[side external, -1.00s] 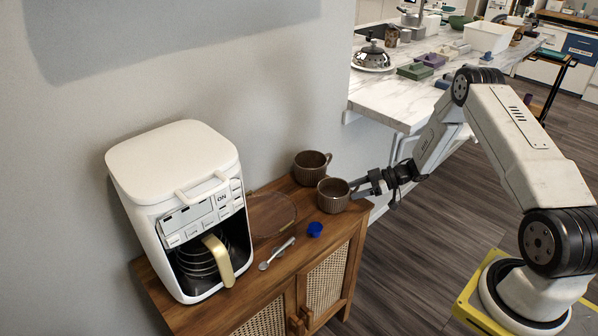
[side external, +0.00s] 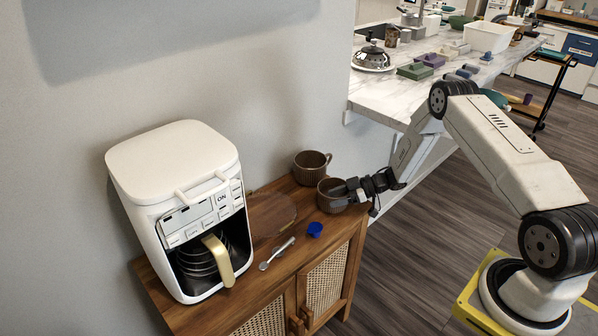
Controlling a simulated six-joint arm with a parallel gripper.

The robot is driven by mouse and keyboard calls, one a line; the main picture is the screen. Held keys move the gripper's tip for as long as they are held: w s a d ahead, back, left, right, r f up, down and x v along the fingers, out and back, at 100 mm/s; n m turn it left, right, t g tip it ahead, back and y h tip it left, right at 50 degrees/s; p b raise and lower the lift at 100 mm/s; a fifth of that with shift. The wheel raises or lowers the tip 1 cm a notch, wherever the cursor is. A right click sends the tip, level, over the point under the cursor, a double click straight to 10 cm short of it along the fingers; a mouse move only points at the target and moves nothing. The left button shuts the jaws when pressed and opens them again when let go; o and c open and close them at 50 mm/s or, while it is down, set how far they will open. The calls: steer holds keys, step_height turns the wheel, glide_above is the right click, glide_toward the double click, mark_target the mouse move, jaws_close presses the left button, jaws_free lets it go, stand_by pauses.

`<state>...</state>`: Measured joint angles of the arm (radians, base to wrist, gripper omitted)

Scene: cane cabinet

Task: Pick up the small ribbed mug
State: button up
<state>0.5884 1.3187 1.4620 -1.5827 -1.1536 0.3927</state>
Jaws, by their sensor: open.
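Two brown ribbed mugs stand upright on the wooden cabinet top. The back mug (side external: 310,168) is near the wall, its handle to the right. The front mug (side external: 327,203) stands just in front of it, close to the cabinet's right edge. I cannot tell from their size which one is the small one. My gripper (side external: 346,188) is open, reaching in from the right. Its fingers are at the front mug's rim and right side and cover part of it, including its handle. I cannot tell whether they touch it.
A white coffee maker (side external: 172,160) with a gold-handled pot stands on the left of the cabinet (side external: 252,300). A round clear tray (side external: 272,215), a spoon (side external: 277,254) and a blue item (side external: 315,230) lie between it and the mugs. A marble counter (side external: 383,92) is behind my arm.

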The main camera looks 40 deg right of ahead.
stand_by(0.4)
jaws_close()
steer(key=shift+s+f, duration=0.1)
stand_by(1.2)
